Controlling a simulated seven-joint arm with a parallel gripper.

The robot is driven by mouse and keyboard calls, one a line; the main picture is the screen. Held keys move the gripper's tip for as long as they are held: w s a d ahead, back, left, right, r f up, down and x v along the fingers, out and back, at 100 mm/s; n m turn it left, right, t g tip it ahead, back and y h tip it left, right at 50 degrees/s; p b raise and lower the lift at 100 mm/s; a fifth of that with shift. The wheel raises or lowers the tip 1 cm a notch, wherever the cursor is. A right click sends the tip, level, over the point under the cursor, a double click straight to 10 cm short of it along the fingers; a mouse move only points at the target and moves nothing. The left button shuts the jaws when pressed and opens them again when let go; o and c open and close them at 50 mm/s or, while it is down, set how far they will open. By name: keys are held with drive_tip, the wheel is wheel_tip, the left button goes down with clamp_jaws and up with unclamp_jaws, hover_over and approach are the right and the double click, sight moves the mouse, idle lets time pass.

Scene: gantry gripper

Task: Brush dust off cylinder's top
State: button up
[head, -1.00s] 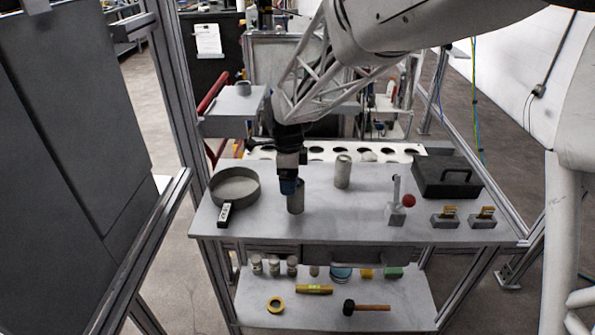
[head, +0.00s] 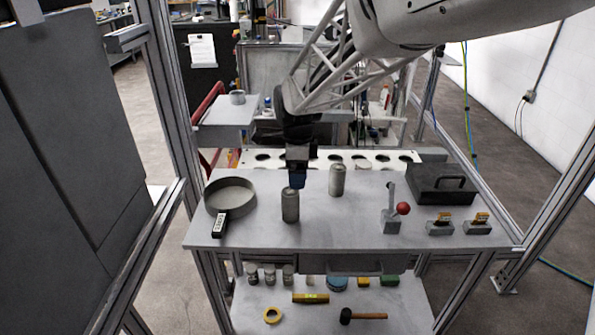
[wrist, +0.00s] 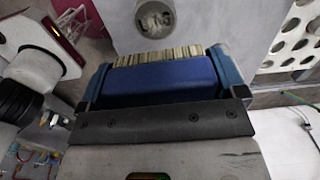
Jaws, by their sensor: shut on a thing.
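A grey cylinder (head: 290,207) stands upright at the table's front left, below my gripper (head: 299,164) in the head view. A second grey cylinder (head: 338,181) stands behind it to the right. My gripper is shut on a blue brush (head: 297,181), whose lower end is close to the front cylinder's top. Contact cannot be told. In the wrist view the blue brush (wrist: 160,77) spans the middle, with pale bristles along its far edge.
A red-knobbed lever (head: 391,220), two small brass-topped fixtures and a black case (head: 441,184) are at right. A perforated white rack (head: 385,160) lines the back. The table's front middle is clear.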

drive_tip(key=shift+r, duration=1.7)
drive_tip(key=shift+w+d+f+n, duration=0.15)
drive_tip(key=shift+w+n, duration=0.15)
drive_tip(key=shift+w, duration=0.6)
drive_tip(key=w+d+f+n, duration=0.2)
drive_tip(key=w+n, duration=0.1)
drive_tip(key=w, duration=0.5)
drive_tip(key=w+d+f+n, duration=0.2)
drive_tip(key=w+f, duration=0.1)
drive_tip(key=w, duration=0.4)
drive_tip(key=w+d+f+n, duration=0.2)
drive_tip(key=w+n, duration=0.1)
drive_tip(key=w, duration=0.5)
drive_tip(key=w+d+f+n, duration=0.4)
drive_tip(key=w+d+f, duration=0.2)
drive_tip(key=w, duration=0.4)
drive_tip(key=w+d+f+n, duration=0.5)
drive_tip(key=w+d+f, duration=0.2)
drive_tip(key=w+f, duration=0.2)
drive_tip(key=shift+w, duration=0.35)
drive_tip(key=shift+s+d+r, duration=0.1)
